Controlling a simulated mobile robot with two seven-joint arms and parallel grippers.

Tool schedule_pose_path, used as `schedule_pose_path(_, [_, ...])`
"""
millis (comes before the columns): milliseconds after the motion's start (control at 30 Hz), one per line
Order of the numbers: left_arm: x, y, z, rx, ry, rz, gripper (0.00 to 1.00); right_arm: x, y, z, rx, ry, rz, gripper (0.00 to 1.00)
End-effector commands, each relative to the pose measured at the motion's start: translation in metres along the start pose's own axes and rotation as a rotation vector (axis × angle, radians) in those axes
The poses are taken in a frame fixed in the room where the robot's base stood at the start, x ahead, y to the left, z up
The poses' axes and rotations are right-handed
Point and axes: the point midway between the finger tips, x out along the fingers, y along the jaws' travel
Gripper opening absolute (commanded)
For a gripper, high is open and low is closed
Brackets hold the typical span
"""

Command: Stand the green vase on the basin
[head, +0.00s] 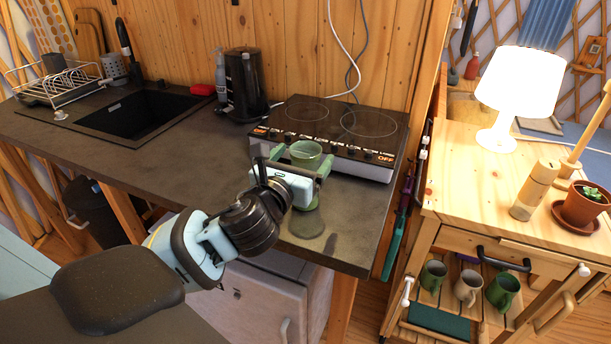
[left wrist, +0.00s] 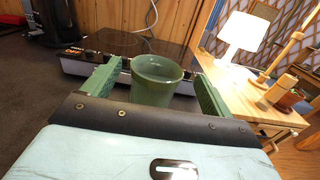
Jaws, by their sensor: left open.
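The green vase (head: 307,149) stands on the dark counter in front of the hob, near the counter's front edge. My left gripper (head: 305,160) is open, with one finger on each side of the vase. In the left wrist view the vase (left wrist: 157,82) is upright between the two green finger pads, with a visible gap on each side. My gripper body hides the vase's middle in the head view. The basin (head: 92,127), a dark sink set into the counter, is at the left in the head view. My right gripper is not in view.
A black kettle (head: 245,84) and a soap bottle (head: 222,80) stand between the basin and the hob (head: 334,122). A dish rack (head: 62,84) is left of the basin. A wooden cart (head: 470,185) with a lamp (head: 520,82) is at the right. The counter before the kettle is clear.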

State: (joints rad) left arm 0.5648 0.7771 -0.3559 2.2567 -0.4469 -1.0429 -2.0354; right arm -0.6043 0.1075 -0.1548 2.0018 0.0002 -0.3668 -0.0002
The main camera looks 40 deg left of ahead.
Motion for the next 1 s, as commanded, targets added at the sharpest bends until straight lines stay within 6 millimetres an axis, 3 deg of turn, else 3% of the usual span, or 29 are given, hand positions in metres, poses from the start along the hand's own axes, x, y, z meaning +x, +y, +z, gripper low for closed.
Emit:
schedule_pose_path(300, [0.041,0.004,0.002,-0.001,-0.002,0.002,0.85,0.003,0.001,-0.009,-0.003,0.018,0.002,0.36])
schedule_pose_path(667, [0.048,0.004,0.001,0.000,-0.001,0.001,0.84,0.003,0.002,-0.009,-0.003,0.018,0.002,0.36])
schedule_pose_path(1000, [0.047,0.004,0.001,0.000,-0.001,0.001,0.40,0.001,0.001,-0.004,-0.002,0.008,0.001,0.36])
